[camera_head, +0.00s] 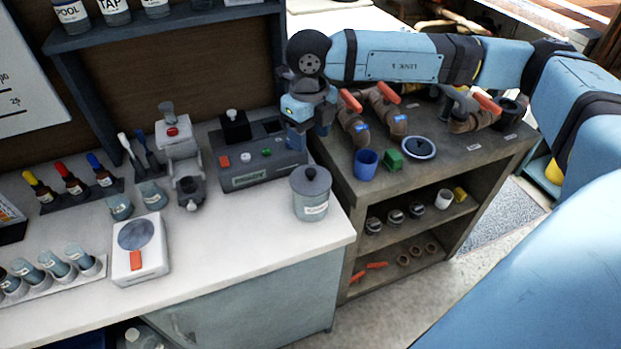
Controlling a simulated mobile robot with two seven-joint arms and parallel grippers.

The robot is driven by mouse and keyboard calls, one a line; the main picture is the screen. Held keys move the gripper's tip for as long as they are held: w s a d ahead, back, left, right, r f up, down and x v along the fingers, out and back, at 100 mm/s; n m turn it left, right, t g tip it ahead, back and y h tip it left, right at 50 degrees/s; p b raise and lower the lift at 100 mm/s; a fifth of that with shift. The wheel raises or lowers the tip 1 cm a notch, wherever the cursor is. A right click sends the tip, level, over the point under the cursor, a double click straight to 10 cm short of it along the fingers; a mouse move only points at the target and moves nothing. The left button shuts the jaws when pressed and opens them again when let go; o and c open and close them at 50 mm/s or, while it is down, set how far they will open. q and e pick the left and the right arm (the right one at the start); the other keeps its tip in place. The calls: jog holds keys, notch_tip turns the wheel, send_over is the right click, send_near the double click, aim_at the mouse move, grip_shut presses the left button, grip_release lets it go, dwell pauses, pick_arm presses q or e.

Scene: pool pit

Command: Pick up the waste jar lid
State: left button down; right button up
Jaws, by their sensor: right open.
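The grey waste jar (311,205) stands at the right front of the white counter, with a pale label on its front. Its round dark grey lid (300,184) with a knob on top sits on the jar. My right gripper (309,142) hangs down from the blue arm that comes in from the right. It is open and empty, up and behind the lid in the picture, beside the grey device. It is apart from the lid. My left gripper is not in view.
A grey device (255,172) with coloured buttons stands left of the jar. The counter in front of the jar is clear.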

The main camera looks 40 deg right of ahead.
send_over(310, 171)
jog(key=f, duration=0.5)
jog(key=shift+w+d, duration=0.1)
jog(key=shift+w, duration=0.1)
jog(key=shift+s+f+p, duration=0.2)
jog(key=shift+f+p, duration=0.75)
jog(key=shift+f, duration=1.7)
jog(key=c, duration=1)
jog(key=shift+r, duration=0.1)
